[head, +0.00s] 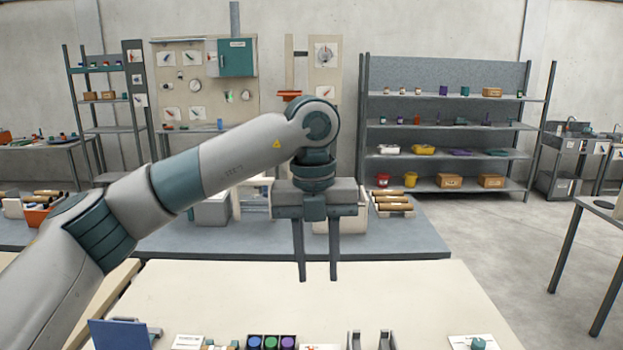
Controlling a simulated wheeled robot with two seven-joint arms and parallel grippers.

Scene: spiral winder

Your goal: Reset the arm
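My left arm comes in from the left and reaches across the middle of the head view. My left gripper (317,279) hangs at its end with the fingers pointing down. The two fingers are apart with nothing between them. The gripper hangs in front of the cream worktable (220,295), and its height above the table is hard to judge. My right gripper is not in the view.
Small items line the table's near edge: a blue panel (120,335), coloured round pots (270,342), grey upright brackets (371,340) and a teal piece on a card (477,343). The table's middle is bare. Behind it stand a grey bench (410,241) and shelves (445,135).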

